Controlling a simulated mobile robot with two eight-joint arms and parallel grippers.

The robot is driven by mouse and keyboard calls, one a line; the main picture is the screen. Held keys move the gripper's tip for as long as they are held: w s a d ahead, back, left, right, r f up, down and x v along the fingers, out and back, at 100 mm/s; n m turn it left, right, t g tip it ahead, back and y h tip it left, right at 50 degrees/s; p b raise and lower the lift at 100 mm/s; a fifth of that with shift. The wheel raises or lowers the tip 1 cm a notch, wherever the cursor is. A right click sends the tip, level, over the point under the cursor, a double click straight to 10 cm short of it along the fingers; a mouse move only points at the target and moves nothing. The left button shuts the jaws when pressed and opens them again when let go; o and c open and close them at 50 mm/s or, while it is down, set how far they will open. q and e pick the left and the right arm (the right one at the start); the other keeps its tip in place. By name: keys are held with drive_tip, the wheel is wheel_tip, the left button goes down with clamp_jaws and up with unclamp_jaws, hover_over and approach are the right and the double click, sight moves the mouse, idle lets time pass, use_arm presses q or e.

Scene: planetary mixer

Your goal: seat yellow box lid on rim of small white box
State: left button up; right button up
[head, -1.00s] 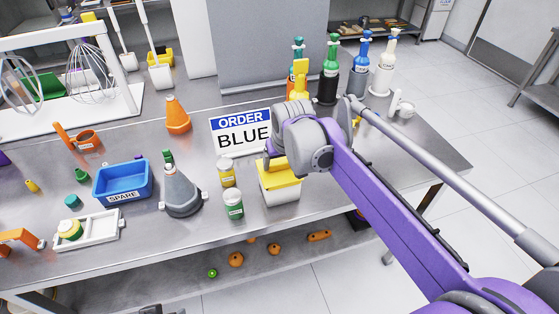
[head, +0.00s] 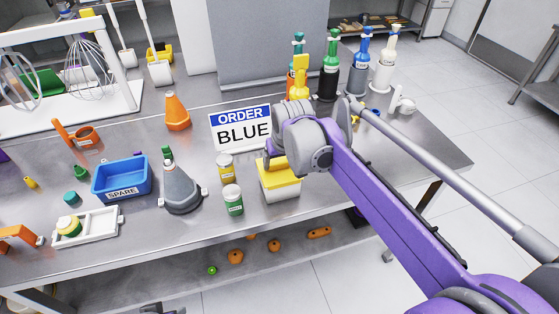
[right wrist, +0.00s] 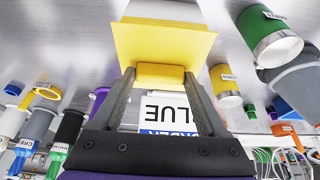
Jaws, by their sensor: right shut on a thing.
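The yellow box lid (head: 279,174) lies over the small white box (head: 282,194), which stands near the table's front edge. The lid looks about level, and its edge meets or nearly meets the box top; I cannot tell whether it is fully seated. My right gripper (head: 276,164) is above the lid, partly hidden by my arm. In the right wrist view its fingers (right wrist: 160,88) are shut on the block-shaped handle of the lid (right wrist: 162,44). The lid hides most of the box there. My left gripper cannot be made out.
The ORDER BLUE sign (head: 241,127) is behind. A grey cone (head: 181,188) and blue SPARE bin (head: 121,178) are further left. Bottles (head: 329,78) stand at the back right.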

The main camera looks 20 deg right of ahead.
idle(0.7)
drive_tip(key=o, duration=1.2)
drive_tip(key=shift+o, duration=0.2)
drive_tip(key=shift+r, duration=0.1)
drive_tip(key=p+v, duration=0.1)
drive_tip(key=v, duration=0.9)
drive_tip(key=shift+r, duration=0.35)
drive_tip(key=shift+s, duration=0.15)
drive_tip(key=s+d+f+p, duration=0.1)
drive_tip(key=s+f+p, duration=0.1)
drive_tip(key=s+f, duration=0.5)
drive_tip(key=s+d+f+p, duration=0.1)
drive_tip(key=s+f+p, duration=0.2)
drive_tip(key=s+f, duration=0.4)
drive_tip(key=s, duration=0.8)
drive_tip(key=shift+d+t, duration=0.35)
drive_tip(key=shift+t, duration=0.05)
